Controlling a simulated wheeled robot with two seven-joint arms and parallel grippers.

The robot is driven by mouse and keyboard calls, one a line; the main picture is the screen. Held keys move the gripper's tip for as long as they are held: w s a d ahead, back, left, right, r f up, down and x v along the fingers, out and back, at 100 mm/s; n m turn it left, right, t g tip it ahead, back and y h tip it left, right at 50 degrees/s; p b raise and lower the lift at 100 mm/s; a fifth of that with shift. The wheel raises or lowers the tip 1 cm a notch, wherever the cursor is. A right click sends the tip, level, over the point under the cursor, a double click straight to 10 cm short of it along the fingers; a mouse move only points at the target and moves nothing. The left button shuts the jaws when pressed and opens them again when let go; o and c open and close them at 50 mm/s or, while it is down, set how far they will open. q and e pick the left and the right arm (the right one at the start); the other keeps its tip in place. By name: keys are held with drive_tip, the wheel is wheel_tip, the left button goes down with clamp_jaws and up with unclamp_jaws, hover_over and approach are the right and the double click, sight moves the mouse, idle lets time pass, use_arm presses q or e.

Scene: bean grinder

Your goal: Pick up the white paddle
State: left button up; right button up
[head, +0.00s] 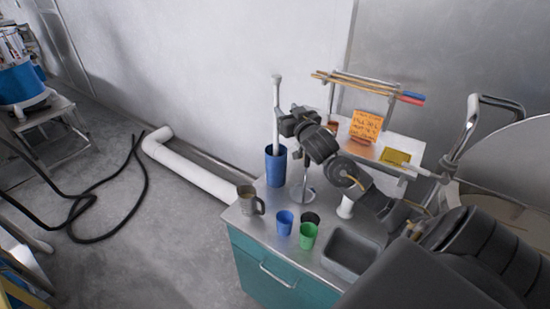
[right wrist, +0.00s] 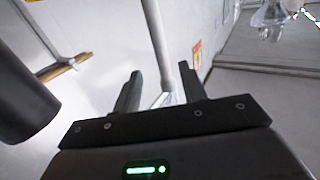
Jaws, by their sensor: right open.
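The white paddle (head: 277,92) stands upright in a tall blue cup (head: 275,168) on the counter; its lower end is hidden inside the cup. My right gripper (head: 281,124) is at the paddle's shaft, above the cup's rim. In the right wrist view the jaws (right wrist: 162,80) are open, and a pale shaft, the paddle (right wrist: 155,38), runs down between the two fingers. I cannot tell whether either finger touches it. My left gripper is not in view.
On the steel counter (head: 268,232) stand a grey mug (head: 246,203), a small blue cup (head: 284,222), a green cup (head: 308,236) and a sink (head: 350,254). A shelf (head: 404,144) with notes stands behind my right arm. Rods with red and blue ends (head: 412,98) lie above it.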

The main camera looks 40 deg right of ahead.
sight(277, 100)
drive_tip(key=x, duration=0.3)
drive_tip(key=shift+w+p, duration=0.4)
drive_tip(key=shift+w+d+r+p, duration=0.15)
drive_tip(key=shift+w+d+p, duration=0.05)
drive_tip(key=shift+w+p, duration=0.1)
drive_tip(key=p+x, duration=0.2)
drive_tip(key=x, duration=0.1)
drive_tip(key=shift+w, duration=0.3)
drive_tip(key=shift+w+d, duration=0.15)
drive_tip(key=shift+w, duration=0.4)
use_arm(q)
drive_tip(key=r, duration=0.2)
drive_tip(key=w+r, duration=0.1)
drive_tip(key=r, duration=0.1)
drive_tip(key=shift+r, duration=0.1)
use_arm(e)
drive_tip(key=shift+s, duration=0.1)
drive_tip(key=shift+c, duration=0.4)
clamp_jaws()
